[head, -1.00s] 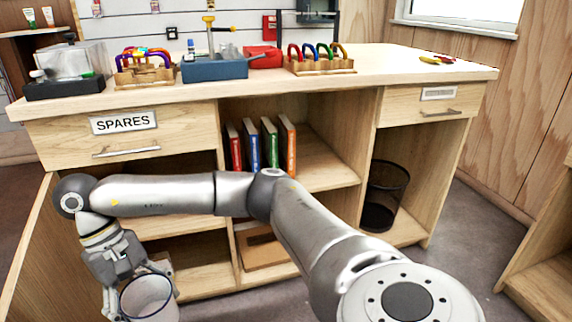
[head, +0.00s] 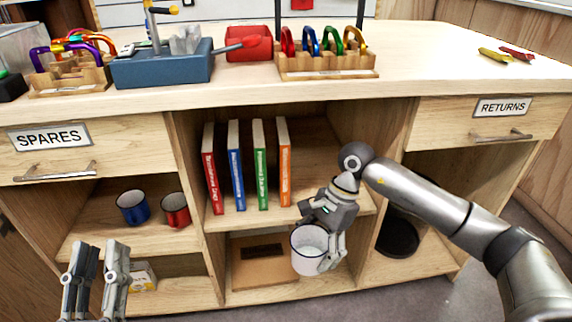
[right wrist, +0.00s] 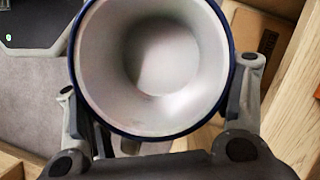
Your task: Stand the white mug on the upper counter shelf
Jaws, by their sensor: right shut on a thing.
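The white mug (head: 308,257) with a dark blue rim is held by my right gripper (head: 327,236) in front of the counter's middle bay, below the shelf edge. In the right wrist view the mug (right wrist: 155,65) shows its open mouth, between the two fingers (right wrist: 160,110). The middle upper shelf (head: 325,200) carries several upright books at its left; its right part is bare. The left upper shelf (head: 100,232) holds a blue mug (head: 133,207) and a red mug (head: 175,210). My left gripper (head: 97,262) is open and empty at the lower left.
The books (head: 247,165) stand left of the bare shelf area. A cardboard box (head: 262,268) lies in the lower middle compartment. A black wire bin (head: 398,238) stands in the right bay behind my right arm.

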